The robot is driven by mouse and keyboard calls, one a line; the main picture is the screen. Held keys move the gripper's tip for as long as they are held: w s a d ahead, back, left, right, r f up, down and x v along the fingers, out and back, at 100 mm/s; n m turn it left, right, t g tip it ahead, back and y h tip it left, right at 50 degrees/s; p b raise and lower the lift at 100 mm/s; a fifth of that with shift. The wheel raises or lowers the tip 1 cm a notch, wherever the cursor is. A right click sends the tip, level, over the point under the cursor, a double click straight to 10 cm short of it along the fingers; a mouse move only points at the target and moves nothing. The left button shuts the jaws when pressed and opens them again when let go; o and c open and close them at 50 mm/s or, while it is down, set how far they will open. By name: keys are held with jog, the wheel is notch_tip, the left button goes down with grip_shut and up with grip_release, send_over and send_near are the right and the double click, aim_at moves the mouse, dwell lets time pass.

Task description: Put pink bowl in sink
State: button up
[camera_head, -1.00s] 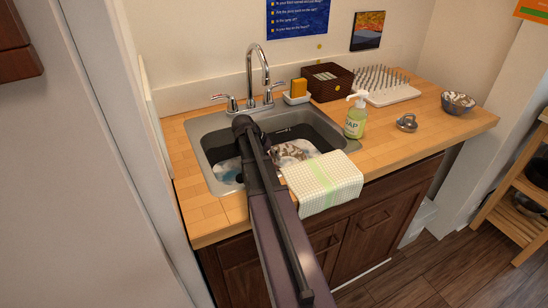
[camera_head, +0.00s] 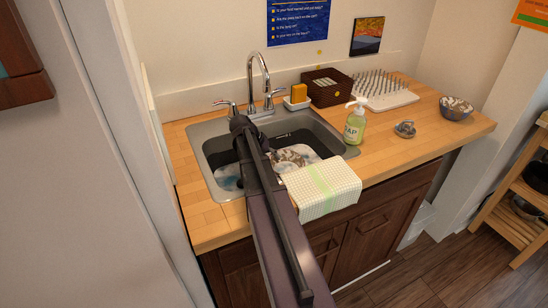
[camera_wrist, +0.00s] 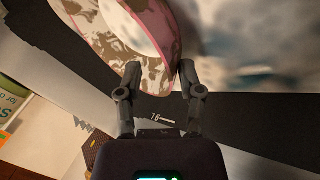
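The pink bowl (camera_wrist: 108,35), white with brown patches and a pink rim, fills the upper middle of the wrist view. In the head view a brown-and-white patterned piece of it (camera_head: 296,154) shows inside the grey metal sink (camera_head: 208,134), right of my arm. My gripper (camera_wrist: 160,70) is open, its fingertips apart on either side of the bowl's near edge. The right fingertip looks close to the pink rim; I cannot tell whether it touches. My arm hides the gripper and part of the sink in the head view.
A checked towel (camera_head: 322,187) hangs over the sink's front edge. A soap bottle (camera_head: 355,125), a metal lid-like item (camera_head: 405,129) and another patterned bowl (camera_head: 456,108) stand to the right. The faucet (camera_head: 262,75), sponge holder (camera_head: 297,101), brown basket (camera_head: 327,92) and spiked rack (camera_head: 382,95) line the back.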

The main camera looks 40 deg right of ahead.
jog(key=p+v, duration=0.8)
jog(key=v, duration=0.2)
jog(key=shift+a+r, duration=0.15)
jog(key=shift+r, duration=0.1)
dwell(0.9)
